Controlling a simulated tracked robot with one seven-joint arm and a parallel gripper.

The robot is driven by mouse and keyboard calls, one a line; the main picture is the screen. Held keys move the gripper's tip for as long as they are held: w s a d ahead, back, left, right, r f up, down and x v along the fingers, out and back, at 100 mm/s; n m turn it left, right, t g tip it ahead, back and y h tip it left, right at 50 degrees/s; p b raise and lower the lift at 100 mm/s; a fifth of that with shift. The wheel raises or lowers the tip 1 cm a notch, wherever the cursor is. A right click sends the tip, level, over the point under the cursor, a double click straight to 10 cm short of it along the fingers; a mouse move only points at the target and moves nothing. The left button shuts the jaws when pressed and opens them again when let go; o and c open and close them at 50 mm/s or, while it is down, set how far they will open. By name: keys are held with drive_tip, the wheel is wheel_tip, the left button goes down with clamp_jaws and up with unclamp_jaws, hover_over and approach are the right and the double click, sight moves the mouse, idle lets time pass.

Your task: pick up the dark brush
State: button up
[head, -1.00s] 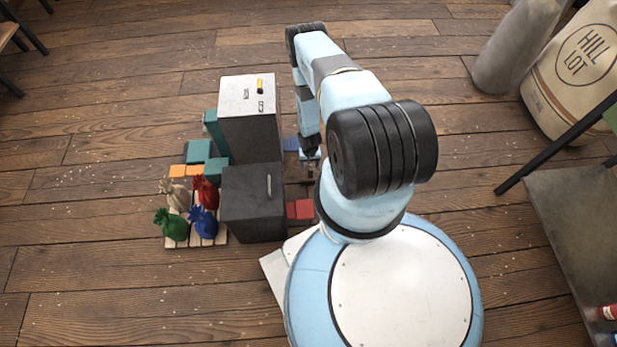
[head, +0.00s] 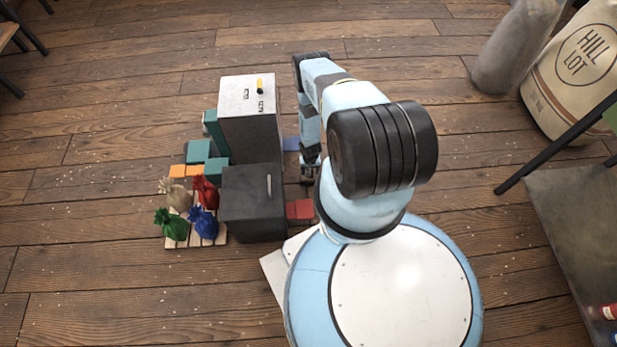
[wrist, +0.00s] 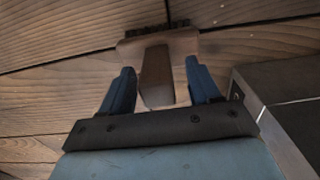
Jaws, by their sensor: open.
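In the wrist view a brush (wrist: 155,80) lies on the plank floor. It has a brown handle, a wider pale brown head and a row of dark bristles at the far end. My gripper (wrist: 157,72) is open, with one blue finger on each side of the handle. The handle stands between the fingers, and I cannot tell whether either touches it. In the head view my gripper (head: 311,163) is low by the floor, right of the boxes, and the brush is mostly hidden beneath my arm.
A dark box (head: 252,205) and a taller pale-topped box (head: 247,115) stand close on the left. A red block (head: 299,210) and a blue block (head: 291,144) lie nearby. Several coloured bags sit on a pallet (head: 221,238). A large sack (head: 570,90) stands far right.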

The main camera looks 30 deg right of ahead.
drive_tip(key=shift+c, duration=0.4)
clamp_jaws()
